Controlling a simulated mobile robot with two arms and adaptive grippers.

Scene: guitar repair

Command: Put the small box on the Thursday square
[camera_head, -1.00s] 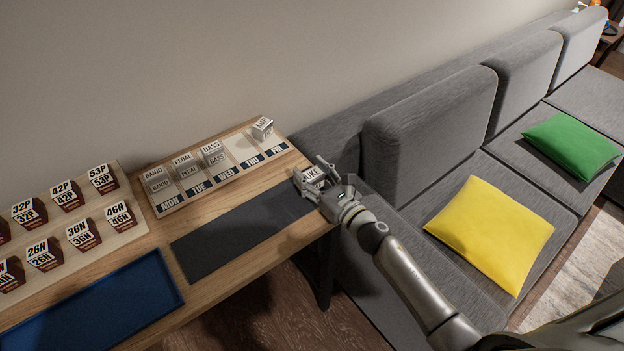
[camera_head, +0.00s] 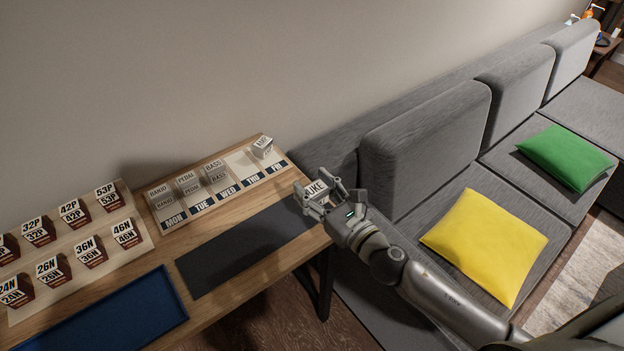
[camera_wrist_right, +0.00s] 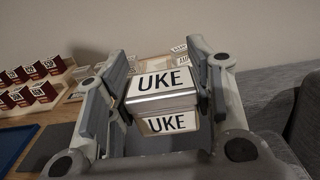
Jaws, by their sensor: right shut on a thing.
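My right gripper (camera_head: 326,193) is shut on a small white box (camera_head: 316,188) labelled UKE, above the right end of the dark mat. The box also shows in the right wrist view (camera_wrist_right: 163,88), held between the two fingers with its label facing the camera. The day board (camera_head: 179,225) lies on the table to the left of the gripper, with squares MON to FRI. The Thursday square (camera_head: 241,163) looks bare. A box labelled AMP (camera_head: 262,147) stands on the Friday square. Boxes stand on Monday, Tuesday and Wednesday. My left gripper is not in view.
A dark grey mat (camera_head: 235,252) lies in front of the board. A blue tray (camera_head: 120,318) and a rack of numbered holders (camera_head: 140,247) are at the left. A grey sofa (camera_head: 425,140) with yellow and green cushions stands at the right, close to my arm.

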